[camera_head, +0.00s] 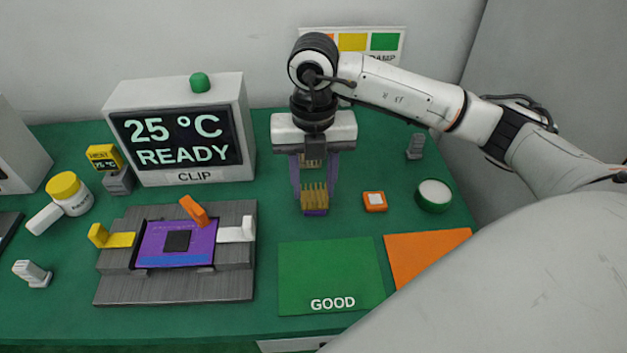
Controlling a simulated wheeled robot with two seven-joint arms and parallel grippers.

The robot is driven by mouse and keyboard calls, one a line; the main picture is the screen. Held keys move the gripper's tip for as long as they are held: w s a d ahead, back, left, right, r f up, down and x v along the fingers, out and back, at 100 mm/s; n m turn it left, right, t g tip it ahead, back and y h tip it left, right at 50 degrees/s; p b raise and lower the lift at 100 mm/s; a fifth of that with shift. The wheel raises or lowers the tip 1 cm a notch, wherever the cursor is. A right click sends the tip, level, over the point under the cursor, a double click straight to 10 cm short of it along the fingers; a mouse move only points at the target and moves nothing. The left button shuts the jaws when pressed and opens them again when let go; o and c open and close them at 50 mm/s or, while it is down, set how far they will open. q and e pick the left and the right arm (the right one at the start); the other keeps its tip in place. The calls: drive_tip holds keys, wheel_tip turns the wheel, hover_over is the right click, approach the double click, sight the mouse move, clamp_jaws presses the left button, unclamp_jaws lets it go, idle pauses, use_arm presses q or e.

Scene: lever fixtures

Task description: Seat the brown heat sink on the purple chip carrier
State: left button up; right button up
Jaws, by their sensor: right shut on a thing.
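The brown heat sink (314,194) has upright fins and a purple strip along its bottom edge. My right gripper (314,203) points down and is shut on it, in front of the display box and behind the green GOOD mat. The purple chip carrier (205,234) lies in a grey fixture (175,288) to the left, with a dark square chip (177,241) at its middle. The heat sink is apart from the carrier, to its right. I cannot tell how high the heat sink is above the table. My left gripper is out of view.
Around the carrier are a yellow lever (112,237), an orange lever (194,210) and a white lever (237,231). A display box (180,95) reads 25 °C READY. The GOOD mat (330,270) and an orange mat (420,252) are bare.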

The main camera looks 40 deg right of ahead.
drive_tip(key=shift+f, duration=0.25)
drive_tip(key=o, duration=1.6)
drive_tip(key=shift+r, duration=0.15)
drive_tip(key=shift+r+p, duration=2.55)
drive_tip(key=shift+r, duration=0.9)
drive_tip(key=shift+f, duration=0.1)
